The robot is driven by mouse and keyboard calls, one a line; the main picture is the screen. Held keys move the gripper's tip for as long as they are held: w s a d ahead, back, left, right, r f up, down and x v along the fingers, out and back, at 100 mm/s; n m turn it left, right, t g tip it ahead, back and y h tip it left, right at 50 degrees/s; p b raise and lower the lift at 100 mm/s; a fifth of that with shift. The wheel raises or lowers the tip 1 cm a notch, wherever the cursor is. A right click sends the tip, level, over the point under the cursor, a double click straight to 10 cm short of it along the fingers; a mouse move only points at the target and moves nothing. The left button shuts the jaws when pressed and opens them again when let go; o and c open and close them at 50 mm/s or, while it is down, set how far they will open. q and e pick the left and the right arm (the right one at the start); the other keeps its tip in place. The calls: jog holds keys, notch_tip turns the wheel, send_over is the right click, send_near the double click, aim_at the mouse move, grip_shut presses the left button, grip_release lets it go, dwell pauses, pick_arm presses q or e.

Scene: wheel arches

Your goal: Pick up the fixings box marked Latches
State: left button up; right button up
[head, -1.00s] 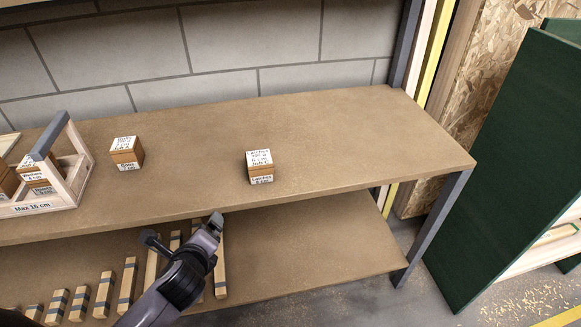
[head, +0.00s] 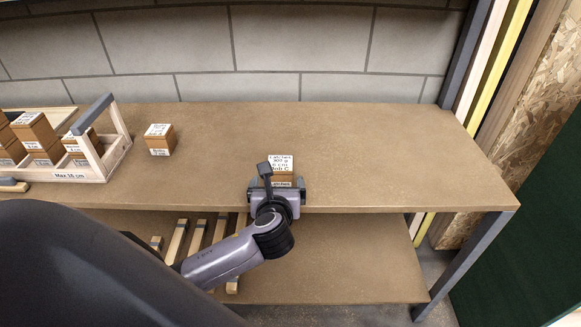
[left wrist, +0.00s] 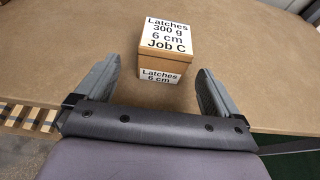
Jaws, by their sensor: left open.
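The Latches box (left wrist: 166,47) is a small brown box with white labels on its top and front. It stands upright on the upper shelf board near the front edge; in the head view (head: 280,163) its lower part is partly hidden by my gripper. My left gripper (left wrist: 160,88) is open. Its two fingers point at the box from the front, one to each side, and the box lies ahead between their lines. Clear board shows between the box and the fingers in the left wrist view. My right gripper is not in view.
A second labelled box (head: 159,139) stands to the left on the same board (head: 390,150). Wooden bars (head: 196,238) lie on the lower shelf (head: 340,265). The board's right side is clear.

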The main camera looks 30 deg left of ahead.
aim_at(280, 176)
pick_arm(q)
jog(key=x, duration=0.3)
jog(key=r+x, duration=0.1)
jog(key=x, duration=0.1)
jog(key=shift+w+f, duration=0.1)
jog(key=shift+w, duration=0.2)
jog(key=shift+w+a+f+b, duration=0.25)
jog(key=shift+w+a+b, duration=0.05)
jog(key=shift+w, duration=0.3)
jog(key=shift+r, duration=0.1)
jog(key=c, duration=1.3)
